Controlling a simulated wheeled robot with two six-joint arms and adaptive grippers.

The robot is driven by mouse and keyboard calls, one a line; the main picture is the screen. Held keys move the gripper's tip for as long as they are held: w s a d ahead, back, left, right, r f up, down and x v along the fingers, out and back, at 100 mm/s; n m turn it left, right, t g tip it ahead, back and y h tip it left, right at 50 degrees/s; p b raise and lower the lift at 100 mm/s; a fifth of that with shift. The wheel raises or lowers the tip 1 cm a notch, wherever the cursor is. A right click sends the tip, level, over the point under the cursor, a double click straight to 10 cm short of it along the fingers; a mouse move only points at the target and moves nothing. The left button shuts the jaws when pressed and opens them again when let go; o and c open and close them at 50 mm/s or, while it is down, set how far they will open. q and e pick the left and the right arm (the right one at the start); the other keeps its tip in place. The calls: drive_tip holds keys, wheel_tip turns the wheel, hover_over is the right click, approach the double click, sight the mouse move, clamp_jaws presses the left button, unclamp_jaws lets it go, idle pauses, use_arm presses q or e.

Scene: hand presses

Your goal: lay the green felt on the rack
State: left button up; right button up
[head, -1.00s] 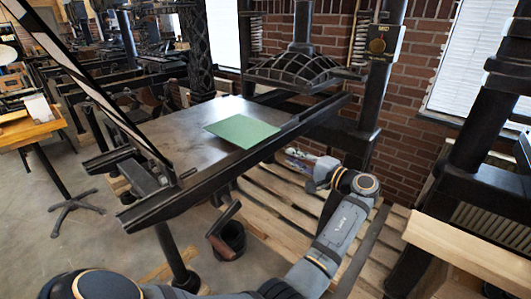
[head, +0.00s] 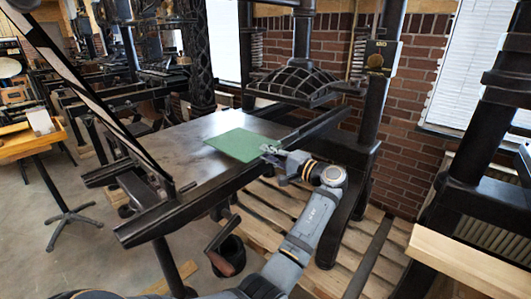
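The green felt (head: 238,143) lies flat on the dark metal bed (head: 165,150) of the nearest hand press, toward the bed's right edge. I cannot make out a rack in this view.
The press's domed ribbed platen (head: 295,84) hangs behind the felt. A slanted frame (head: 90,100) rises at the bed's left end. A crank handle (head: 222,255) sticks out below the bed. A wooden pallet (head: 285,220) lies beneath, and a wooden table (head: 30,142) stands at the left.

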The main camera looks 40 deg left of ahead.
use_arm(q)
drive_tip(key=shift+a, duration=0.35)
drive_tip(key=shift+c, duration=0.2)
clamp_jaws()
drive_tip(key=shift+r, duration=0.1)
drive_tip(key=d+r+p, duration=0.4)
drive_tip(key=d+r, duration=0.1)
drive_tip(key=d, duration=0.2)
drive_tip(key=shift+s+r+p, duration=0.3)
drive_tip(key=shift+r, duration=0.1)
idle(0.3)
